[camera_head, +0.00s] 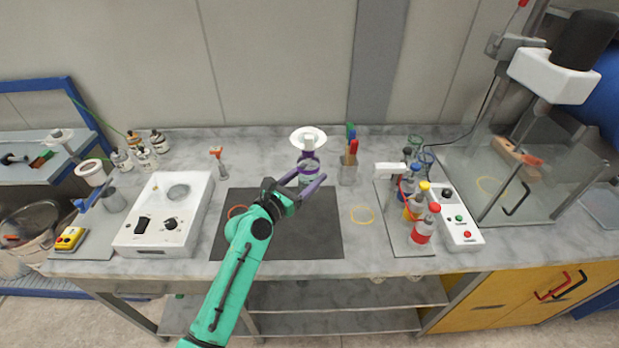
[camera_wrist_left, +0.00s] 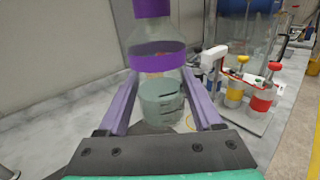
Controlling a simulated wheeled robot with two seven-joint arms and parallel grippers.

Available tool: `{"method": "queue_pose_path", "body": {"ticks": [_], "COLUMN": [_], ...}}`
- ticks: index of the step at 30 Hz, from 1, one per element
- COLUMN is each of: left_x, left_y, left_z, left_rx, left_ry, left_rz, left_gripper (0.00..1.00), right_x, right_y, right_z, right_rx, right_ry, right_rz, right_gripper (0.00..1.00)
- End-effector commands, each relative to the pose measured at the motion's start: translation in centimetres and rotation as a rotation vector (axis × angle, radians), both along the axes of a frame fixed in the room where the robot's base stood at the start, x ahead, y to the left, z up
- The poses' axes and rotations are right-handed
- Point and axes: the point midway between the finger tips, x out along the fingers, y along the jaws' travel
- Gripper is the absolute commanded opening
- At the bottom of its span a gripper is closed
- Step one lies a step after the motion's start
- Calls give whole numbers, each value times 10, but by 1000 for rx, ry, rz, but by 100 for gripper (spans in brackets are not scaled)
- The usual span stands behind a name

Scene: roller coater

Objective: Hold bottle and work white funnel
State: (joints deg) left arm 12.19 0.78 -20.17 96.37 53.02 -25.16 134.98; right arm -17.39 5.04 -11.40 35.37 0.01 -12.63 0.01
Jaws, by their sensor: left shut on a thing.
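A clear bottle (camera_head: 309,166) with a purple band and purple neck stands upright near the back of the dark mat (camera_head: 270,238). In the left wrist view the bottle (camera_wrist_left: 158,42) is between my purple fingers. The white funnel (camera_head: 308,139) sits at the bottle's top in the head view, wide rim upward. The funnel is outside the left wrist view. My left gripper (camera_head: 312,175) is shut on the bottle, one finger on each side. My right gripper is not in view.
A white device (camera_head: 163,222) stands left of the mat. A pen holder (camera_head: 348,172) is close right of the bottle. Several capped bottles (camera_head: 424,224) stand on a tray further right. A glass-walled mixer (camera_head: 530,180) is at the far right. A yellow ring (camera_head: 362,214) lies on the table.

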Motion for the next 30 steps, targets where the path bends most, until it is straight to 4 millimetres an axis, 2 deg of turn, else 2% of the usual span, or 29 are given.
{"method": "queue_pose_path", "body": {"ticks": [11, 30], "left_x": [1, 3], "left_y": [2, 4], "left_z": [-40, -104], "left_rx": [-1, 0], "left_ry": [-1, -1], "left_rz": [1, 1], "left_gripper": [18, 18], "right_x": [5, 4], "right_y": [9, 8], "right_z": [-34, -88], "right_rx": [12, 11], "right_ry": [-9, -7], "right_rz": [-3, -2], "right_gripper": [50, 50]}}
